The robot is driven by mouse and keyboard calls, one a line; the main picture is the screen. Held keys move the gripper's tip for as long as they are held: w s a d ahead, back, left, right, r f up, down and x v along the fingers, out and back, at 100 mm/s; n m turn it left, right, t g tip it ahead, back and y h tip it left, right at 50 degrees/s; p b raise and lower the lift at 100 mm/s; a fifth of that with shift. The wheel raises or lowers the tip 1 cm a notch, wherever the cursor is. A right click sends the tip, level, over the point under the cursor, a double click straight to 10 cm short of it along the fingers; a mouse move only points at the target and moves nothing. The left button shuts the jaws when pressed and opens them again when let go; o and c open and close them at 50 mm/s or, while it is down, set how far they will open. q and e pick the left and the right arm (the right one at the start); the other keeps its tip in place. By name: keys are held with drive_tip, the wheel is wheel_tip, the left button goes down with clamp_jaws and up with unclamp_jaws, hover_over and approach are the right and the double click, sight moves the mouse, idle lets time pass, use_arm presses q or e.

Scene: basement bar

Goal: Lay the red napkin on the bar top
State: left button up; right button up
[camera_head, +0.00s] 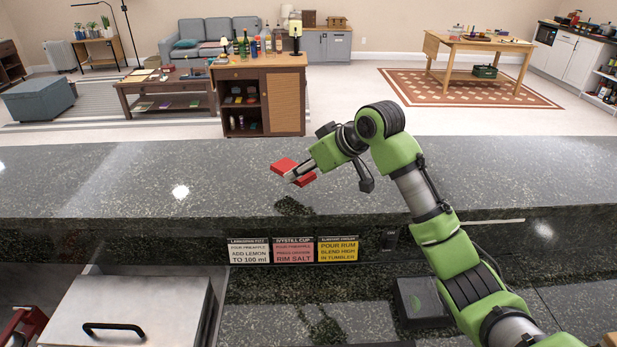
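The red napkin (283,165) is a small, flat, folded piece at the fingertips of my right gripper (297,174), over the grey speckled bar top (100,183). The gripper appears shut on the napkin, with red cloth showing on both sides of the fingers. A dark shadow lies on the bar top below and apart from the napkin, so it looks held above the surface. The fingers hide part of the napkin. My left gripper is not in view.
The bar top around the napkin is clear. Three recipe cards, white (249,251), pink (294,250) and yellow (338,249), stand along its near face. A steel lid with a black handle (113,328) is at lower left. A dark box (422,303) sits on the lower counter.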

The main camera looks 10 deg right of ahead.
sight(308, 194)
drive_tip(key=shift+w+d+f, duration=0.4)
drive_tip(key=shift+w+f, duration=0.05)
drive_tip(key=shift+f, duration=0.2)
drive_tip(key=shift+w+d+f, duration=0.15)
drive_tip(key=shift+f, duration=0.15)
wheel_tip(308, 194, down, 3)
drive_tip(key=shift+w+d+f+p, duration=0.15)
drive_tip(key=shift+p, duration=0.5)
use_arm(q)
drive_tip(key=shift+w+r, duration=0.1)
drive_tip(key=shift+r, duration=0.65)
use_arm(e)
drive_tip(key=shift+f, duration=0.1)
drive_tip(key=shift+f, duration=0.15)
drive_tip(key=o, duration=0.7)
